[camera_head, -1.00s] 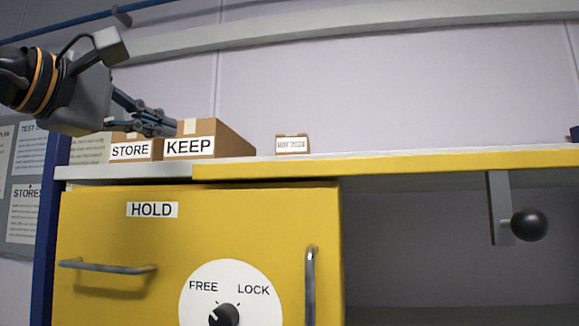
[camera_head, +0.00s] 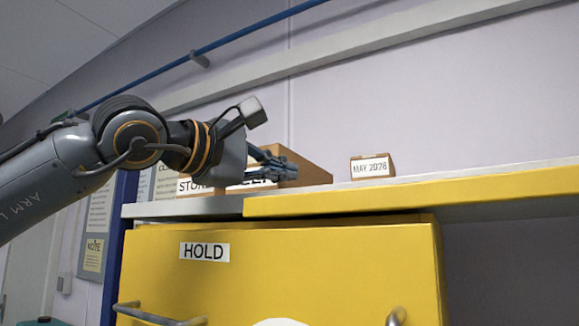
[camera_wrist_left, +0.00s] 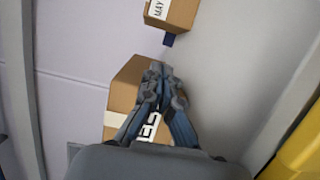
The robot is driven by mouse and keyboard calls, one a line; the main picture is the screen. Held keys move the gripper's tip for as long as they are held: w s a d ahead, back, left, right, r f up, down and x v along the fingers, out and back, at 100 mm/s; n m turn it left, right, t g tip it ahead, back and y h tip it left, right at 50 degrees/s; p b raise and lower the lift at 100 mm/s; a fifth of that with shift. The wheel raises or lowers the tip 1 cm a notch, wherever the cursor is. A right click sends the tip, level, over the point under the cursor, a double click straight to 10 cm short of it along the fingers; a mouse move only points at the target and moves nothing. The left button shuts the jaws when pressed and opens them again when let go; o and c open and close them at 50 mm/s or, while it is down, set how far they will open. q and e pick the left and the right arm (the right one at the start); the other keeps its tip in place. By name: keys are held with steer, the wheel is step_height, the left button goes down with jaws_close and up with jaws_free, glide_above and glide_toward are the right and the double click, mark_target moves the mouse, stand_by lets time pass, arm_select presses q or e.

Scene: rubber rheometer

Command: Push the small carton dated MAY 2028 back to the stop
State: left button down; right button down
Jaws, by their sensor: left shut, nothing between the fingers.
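The small carton (camera_head: 373,168) labelled MAY 2028 stands on the shelf top, right of the larger boxes. It also shows at the top of the left wrist view (camera_wrist_left: 172,12), beyond the fingertips and apart from them. The stop is not clearly visible. My right gripper is not in view.
The STORE carton (camera_head: 193,187) is partly hidden behind my left gripper. The shelf top (camera_head: 450,181) has a yellow front edge and is clear right of the small carton. Below is a yellow HOLD door (camera_head: 290,265) with handles. A wall runs behind.

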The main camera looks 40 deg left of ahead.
mark_target(369, 166)
arm_select(q)
steer(key=w+p, duration=0.2)
steer(key=w, duration=0.6)
steer(key=shift+w+d, duration=0.15)
steer(key=shift+w, duration=0.2)
steer(key=shift+w+d+p, duration=0.4)
steer(key=shift+w+d, duration=0.2)
steer(key=shift+d, duration=0.25)
steer(key=shift+w+d, duration=0.25)
steer(key=shift+d, duration=0.35)
steer(key=shift+w+f, duration=0.1)
steer(key=shift+a, duration=0.15)
steer(key=shift+a, duration=0.15)
